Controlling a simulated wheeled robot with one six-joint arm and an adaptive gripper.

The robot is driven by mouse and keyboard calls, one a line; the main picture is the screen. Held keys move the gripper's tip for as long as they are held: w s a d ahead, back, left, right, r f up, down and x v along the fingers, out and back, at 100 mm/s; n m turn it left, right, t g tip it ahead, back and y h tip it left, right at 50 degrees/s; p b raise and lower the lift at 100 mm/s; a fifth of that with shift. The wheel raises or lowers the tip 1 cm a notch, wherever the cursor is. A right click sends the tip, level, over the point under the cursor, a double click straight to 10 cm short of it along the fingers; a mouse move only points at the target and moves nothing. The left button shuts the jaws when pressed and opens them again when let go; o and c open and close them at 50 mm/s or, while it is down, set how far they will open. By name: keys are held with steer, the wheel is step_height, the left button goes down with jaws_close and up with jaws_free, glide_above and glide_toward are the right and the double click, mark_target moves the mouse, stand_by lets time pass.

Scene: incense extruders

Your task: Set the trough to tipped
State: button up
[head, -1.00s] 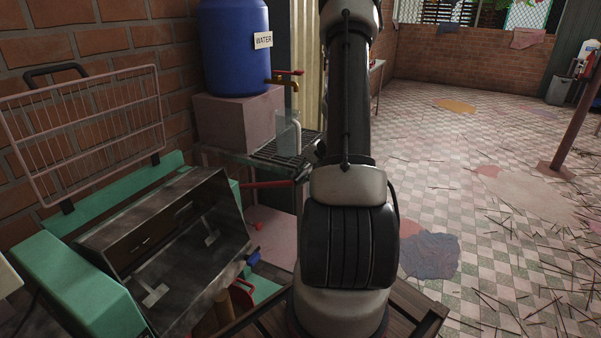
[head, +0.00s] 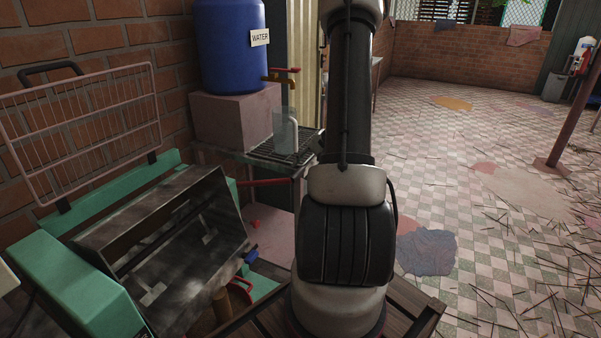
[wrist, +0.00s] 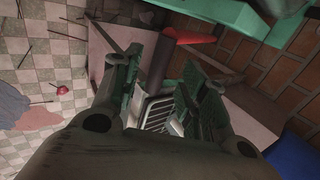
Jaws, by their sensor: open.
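The trough (head: 205,190) is an open, worn metal box in the green machine at the left of the head view. It is tilted, with its mouth facing up and toward me, and paddles show inside. A red bar (head: 268,182) sticks out to the right beyond the trough. A red bar (wrist: 192,36), perhaps the same one, shows beside green machine parts at the top of the wrist view. My gripper (wrist: 160,65) is open in the wrist view, with the bar just beyond its fingertips. No contact is visible. The arm hides my gripper in the head view.
A wire guard (head: 85,120) stands raised behind the trough. A blue water barrel (head: 230,45) sits on a block (head: 235,118), near a clear jug (head: 285,130) on a grating. Tiled floor (head: 450,180) lies open to the right, with scattered sticks and cloths.

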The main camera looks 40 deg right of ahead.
steer(key=v, duration=0.8)
steer(key=shift+s, duration=0.1)
steer(key=shift+c, duration=0.2)
